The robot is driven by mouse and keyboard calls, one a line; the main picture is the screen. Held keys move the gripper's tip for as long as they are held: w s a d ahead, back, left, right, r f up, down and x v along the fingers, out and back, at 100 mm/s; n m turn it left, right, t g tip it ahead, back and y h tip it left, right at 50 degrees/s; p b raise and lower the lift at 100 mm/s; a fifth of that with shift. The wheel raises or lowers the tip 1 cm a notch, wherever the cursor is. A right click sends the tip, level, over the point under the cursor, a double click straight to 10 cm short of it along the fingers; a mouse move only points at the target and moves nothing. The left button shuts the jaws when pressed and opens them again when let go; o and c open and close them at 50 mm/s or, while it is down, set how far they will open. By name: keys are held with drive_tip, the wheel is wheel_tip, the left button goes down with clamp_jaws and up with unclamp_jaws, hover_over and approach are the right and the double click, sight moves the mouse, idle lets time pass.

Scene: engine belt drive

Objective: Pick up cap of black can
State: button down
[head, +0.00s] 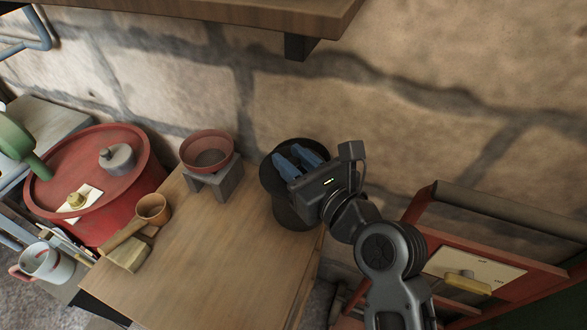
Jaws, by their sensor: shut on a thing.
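The black can (288,214) stands at the right end of the wooden table, near the stone wall. Its dark round cap (268,178) is at the top, partly hidden by my gripper. My gripper (294,162) is over the cap, with its blue fingers against the dark top. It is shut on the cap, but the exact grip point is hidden. I cannot tell whether the cap sits on the can or is raised from it.
On the wooden table (215,255) stand a reddish bowl (208,150) on a grey stand (218,184) and a brown cup (152,209). A red drum (115,190) is left. A wooden shelf (230,12) overhangs above; a red frame (420,215) is right. The table's middle is clear.

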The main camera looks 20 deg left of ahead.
drive_tip(key=shift+r, duration=0.5)
drive_tip(key=r, duration=0.2)
drive_tip(key=d+r, duration=0.1)
drive_tip(key=shift+r+p, duration=0.35)
drive_tip(key=shift+p, duration=0.05)
drive_tip(key=s+d+r, duration=0.1)
drive_tip(key=d+r, duration=0.5)
drive_tip(key=d, duration=0.4)
drive_tip(key=p, duration=0.7)
hover_over(299, 163)
drive_tip(key=w+a, duration=0.1)
drive_tip(key=w, duration=0.3)
wheel_tip(299, 163, down, 4)
drive_tip(key=shift+f, duration=0.25)
drive_tip(key=shift+w+a+f, duration=0.1)
drive_tip(key=shift+a+f, duration=0.05)
drive_tip(key=shift+f, duration=0.1)
wheel_tip(299, 163, down, 5)
drive_tip(key=b, duration=0.6)
drive_tip(key=shift+p, duration=0.8)
